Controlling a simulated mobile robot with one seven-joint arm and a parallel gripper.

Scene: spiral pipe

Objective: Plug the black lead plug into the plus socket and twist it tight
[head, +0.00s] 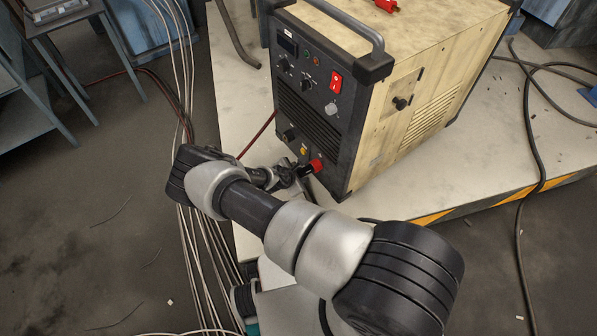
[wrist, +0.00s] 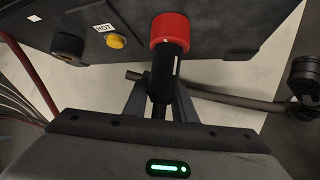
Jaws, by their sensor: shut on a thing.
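The welding machine (head: 330,120) stands on a pale platform, its dark front panel facing my arm. The red-collared socket (head: 317,165) is low on that panel; its red collar (wrist: 169,30) also shows in the wrist view. The black lead plug (wrist: 170,68), with a white line along its side, is in line with the collar, its front end against or inside it; how deep I cannot tell. My gripper (wrist: 160,100) is shut on the plug's rear part. In the head view my gripper (head: 287,174) is small and partly hidden by my arm.
A dark cable (wrist: 235,100) passes behind the plug. Another black socket (wrist: 68,45), a yellow button (wrist: 116,41) and a HOT label (wrist: 103,27) are left of the collar. A red connector (head: 387,5) lies on the machine's top. Pale cables (head: 212,245) run along the floor at left.

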